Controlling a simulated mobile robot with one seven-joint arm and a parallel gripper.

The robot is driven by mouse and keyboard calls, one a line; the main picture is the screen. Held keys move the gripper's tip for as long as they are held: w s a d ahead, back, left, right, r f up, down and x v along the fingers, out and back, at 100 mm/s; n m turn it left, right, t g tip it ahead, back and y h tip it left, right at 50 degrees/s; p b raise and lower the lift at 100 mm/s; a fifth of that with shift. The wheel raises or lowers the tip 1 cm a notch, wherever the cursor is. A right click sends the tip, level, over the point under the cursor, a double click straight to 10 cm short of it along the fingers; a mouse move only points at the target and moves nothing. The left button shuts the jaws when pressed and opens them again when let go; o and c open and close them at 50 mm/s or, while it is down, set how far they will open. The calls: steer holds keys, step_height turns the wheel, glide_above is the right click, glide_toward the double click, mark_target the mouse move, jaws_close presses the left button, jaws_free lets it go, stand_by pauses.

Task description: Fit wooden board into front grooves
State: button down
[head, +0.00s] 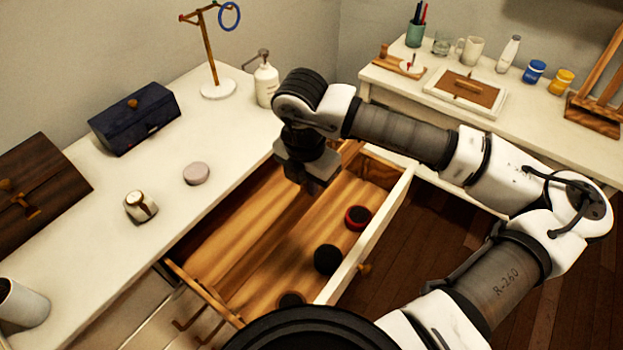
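A white drawer (360,247) with a wooden interior stands open below the counter. A light wooden strip (203,290) runs along its left end; I cannot tell whether it is a loose board or the drawer's side wall. Another wooden piece (349,152) shows upright near the right end, partly hidden behind my gripper. The grooves are too small to make out. My gripper (318,187) points down over the back right part of the drawer. Its fingers are dark and blurred, and I cannot tell whether they are open or hold anything.
Round dark items (327,259) lie along the drawer's front side, one red-rimmed (357,217). A side table (535,122) stands right.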

mark_target(310, 201)
steer(key=shift+f+b, duration=0.15)
steer(key=shift+b, duration=0.65)
step_height(310, 201, down, 6)
steer(key=b, duration=0.6)
steer(key=shift+r, duration=0.25)
steer(key=shift+b, duration=1.65)
stand_by(0.7)
step_height(310, 201, down, 8)
steer(key=b, duration=0.9)
steer(key=shift+r, duration=0.15)
stand_by(2.3)
